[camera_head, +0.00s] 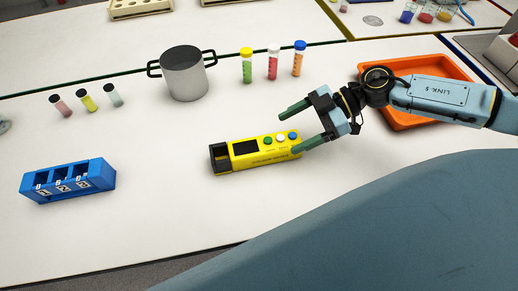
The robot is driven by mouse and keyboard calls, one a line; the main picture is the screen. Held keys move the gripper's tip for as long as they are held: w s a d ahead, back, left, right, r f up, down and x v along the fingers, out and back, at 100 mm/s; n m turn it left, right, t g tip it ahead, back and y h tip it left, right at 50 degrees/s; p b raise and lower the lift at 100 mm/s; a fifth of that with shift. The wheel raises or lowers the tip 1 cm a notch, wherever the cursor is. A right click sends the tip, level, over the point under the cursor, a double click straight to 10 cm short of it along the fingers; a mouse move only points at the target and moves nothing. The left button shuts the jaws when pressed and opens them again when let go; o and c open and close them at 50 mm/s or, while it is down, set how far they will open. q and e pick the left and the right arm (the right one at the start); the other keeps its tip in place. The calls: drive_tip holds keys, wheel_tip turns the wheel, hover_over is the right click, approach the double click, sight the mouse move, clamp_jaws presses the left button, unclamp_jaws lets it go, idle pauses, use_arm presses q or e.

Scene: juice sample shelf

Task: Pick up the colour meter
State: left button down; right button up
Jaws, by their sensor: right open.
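The colour meter (238,161) is a yellow box lying on the white table, with a dark screen, a black left end and green, white and blue buttons toward its right end. My right gripper (290,128) comes in from the right and is open, its two green fingers pointing left. Its lower finger reaches the right end of the meter, beside the blue button; I cannot tell whether it touches. The upper finger is above and behind the meter in the picture. Nothing is between the fingers. My left gripper does not show.
A blue rack (70,181) with numbered slots stands at left. Behind are three small vials (87,101), a grey pot (184,75) and three capped tubes (272,65). An orange tray (426,68) lies under my right arm. The table left of the meter is clear.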

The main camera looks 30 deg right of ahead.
sight(267, 142)
drive_tip(key=x, duration=0.8)
drive_tip(key=shift+w+r, duration=0.1)
drive_tip(key=shift+r, duration=0.15)
drive_tip(key=c, duration=1.3)
drive_tip(key=shift+r, duration=0.1)
